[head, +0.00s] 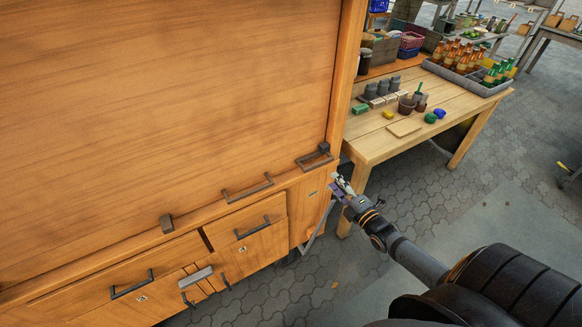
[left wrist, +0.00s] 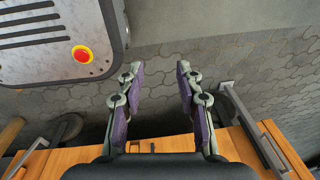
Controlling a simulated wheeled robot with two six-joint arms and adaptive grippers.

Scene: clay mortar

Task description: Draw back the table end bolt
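A dark metal bolt-like fitting (head: 315,158), a bar with a small block at its right end, sits on the ledge of the wooden cabinet (head: 180,90), at the corner nearest the table (head: 450,105). My right gripper (head: 336,184) is just right of and below this fitting, by the cabinet's corner, and looks apart from it. The gap between its fingers is too small to judge. My left gripper (left wrist: 158,70) is open and empty in the left wrist view, above paving and beside a wooden edge; the head view does not show it.
Drawer handles (head: 132,284) stick out below. The table holds pots, small blocks and a bottle crate (head: 470,65). Paving (head: 440,190) is open right of the cabinet.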

